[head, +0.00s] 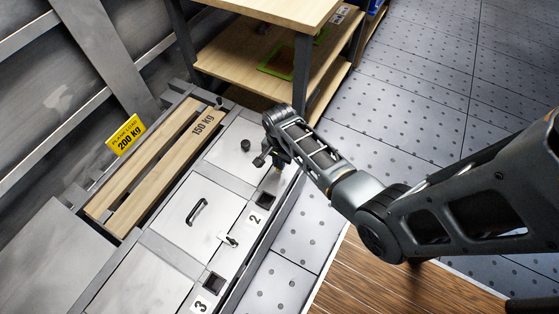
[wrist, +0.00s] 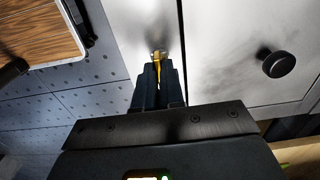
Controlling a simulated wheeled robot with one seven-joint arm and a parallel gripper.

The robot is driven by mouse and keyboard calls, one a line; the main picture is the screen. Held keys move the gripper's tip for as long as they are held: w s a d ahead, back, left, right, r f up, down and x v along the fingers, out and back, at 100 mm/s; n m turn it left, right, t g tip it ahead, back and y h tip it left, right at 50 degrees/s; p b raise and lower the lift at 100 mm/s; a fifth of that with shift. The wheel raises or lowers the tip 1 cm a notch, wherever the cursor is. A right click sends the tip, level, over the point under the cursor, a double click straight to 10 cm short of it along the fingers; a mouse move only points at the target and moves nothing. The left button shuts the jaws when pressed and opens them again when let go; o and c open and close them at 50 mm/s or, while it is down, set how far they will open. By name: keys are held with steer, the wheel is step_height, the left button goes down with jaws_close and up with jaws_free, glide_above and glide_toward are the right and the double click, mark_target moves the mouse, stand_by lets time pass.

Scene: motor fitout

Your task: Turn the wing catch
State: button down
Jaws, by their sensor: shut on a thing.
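My gripper (head: 272,162) reaches down to the grey cabinet top, next to the lid with the round black knob (head: 245,145). In the wrist view my gripper (wrist: 158,72) points at the metal surface, its two dark fingers close together. They are shut on the small brass-yellow wing catch (wrist: 158,56), of which only a little shows between the fingertips. The fingers and wrist hide the catch in the head view, so its angle is hard to tell. The round knob also shows in the wrist view (wrist: 279,64), apart from my gripper.
A lid with a black bar handle (head: 197,211) lies nearer, with another small catch (head: 229,240) at its edge. Square recesses sit by labels 2 and 3. A wooden slatted rack (head: 150,170) and a shelf unit (head: 265,60) stand beyond. The dotted floor (head: 420,110) is clear.

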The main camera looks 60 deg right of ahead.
steer(key=n+p, duration=0.2)
steer(key=n, duration=0.2)
steer(key=shift+r+n, duration=0.1)
steer(key=shift+n, duration=0.2)
steer(key=n+p, duration=0.2)
steer(key=n, duration=0.2)
steer(key=n+p, duration=0.1)
steer(key=n, duration=0.4)
steer(key=shift+n+p, duration=0.3)
steer(key=shift+n, duration=1.9)
steer(key=c, duration=1.2)
jaws_free()
steer(key=shift+c, duration=0.2)
